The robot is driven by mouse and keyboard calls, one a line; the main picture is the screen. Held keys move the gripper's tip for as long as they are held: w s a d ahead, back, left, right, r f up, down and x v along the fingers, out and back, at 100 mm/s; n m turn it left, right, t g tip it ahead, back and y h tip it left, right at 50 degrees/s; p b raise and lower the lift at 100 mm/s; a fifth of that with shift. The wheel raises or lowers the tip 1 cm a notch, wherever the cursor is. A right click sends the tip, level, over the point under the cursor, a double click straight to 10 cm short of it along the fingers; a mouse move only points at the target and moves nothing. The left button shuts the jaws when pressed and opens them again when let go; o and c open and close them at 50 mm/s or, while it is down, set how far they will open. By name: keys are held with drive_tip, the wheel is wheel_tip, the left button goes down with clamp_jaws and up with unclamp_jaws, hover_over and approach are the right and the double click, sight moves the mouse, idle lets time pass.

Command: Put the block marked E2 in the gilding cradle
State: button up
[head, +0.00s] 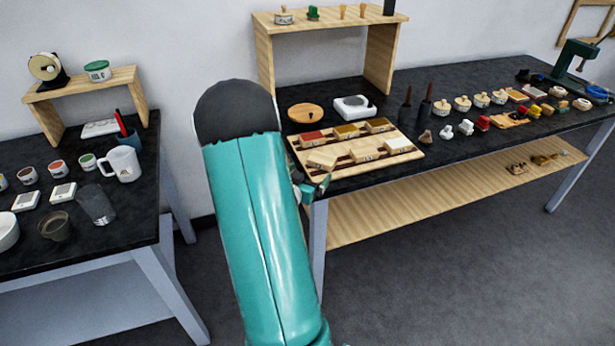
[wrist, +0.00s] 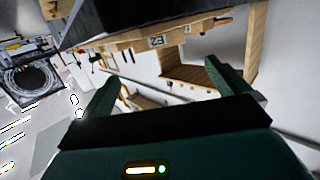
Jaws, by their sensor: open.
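A pale wooden block (wrist: 157,41) marked E2 shows in the wrist view, ahead of my gripper (wrist: 162,72). My gripper is open with nothing between its two green fingers, apart from the block. In the head view, a striped wooden board (head: 300,156) holds several blocks, with red, ochre and pale tops. Their marks are too small to read there, so I cannot tell which is E2. Part of my gripper (head: 318,188) shows at the board's front left corner, mostly hidden by my teal arm. I cannot tell for sure which thing is the gilding cradle.
Behind the board are a round wooden lid (head: 305,112) and a white dish (head: 354,106). Dark upright tools (head: 425,105) stand right of them, before rows of stamps and small items. A wooden shelf (head: 330,20) stands at the back. A second table (head: 150,228) is at left.

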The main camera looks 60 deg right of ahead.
drive_tip(key=shift+a, duration=0.3)
